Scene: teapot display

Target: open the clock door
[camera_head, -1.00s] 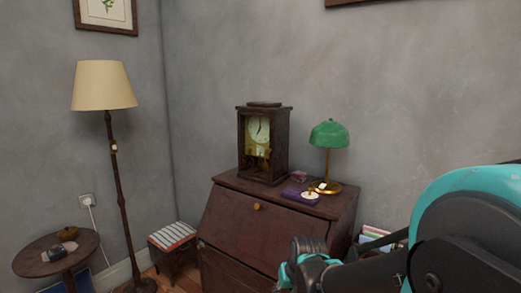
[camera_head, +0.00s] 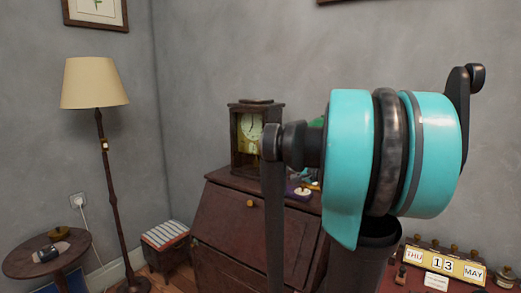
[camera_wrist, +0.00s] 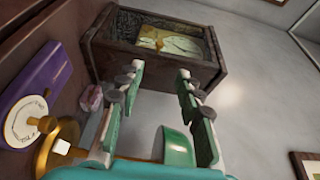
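The clock (camera_head: 243,150) is a dark wooden case with a pale greenish dial and brass parts. It stands upright on the slanted wooden desk (camera_head: 225,222), its right side partly behind my arm. In the wrist view the clock (camera_wrist: 150,64) is tilted, with its dial (camera_wrist: 181,44) showing inside the case. I cannot tell a separate door leaf or how it stands. My gripper (camera_wrist: 159,76) is open and empty, its two fingers spread in front of the clock and apart from it. In the head view my arm mostly hides the gripper.
A purple box (camera_wrist: 38,92) with a round white dial and the brass lamp base (camera_wrist: 60,150) lie close to my gripper's left. The green lampshade (camera_wrist: 178,147) is beside the fingers. A floor lamp (camera_head: 95,83) stands left. A calendar (camera_head: 443,264) is at lower right.

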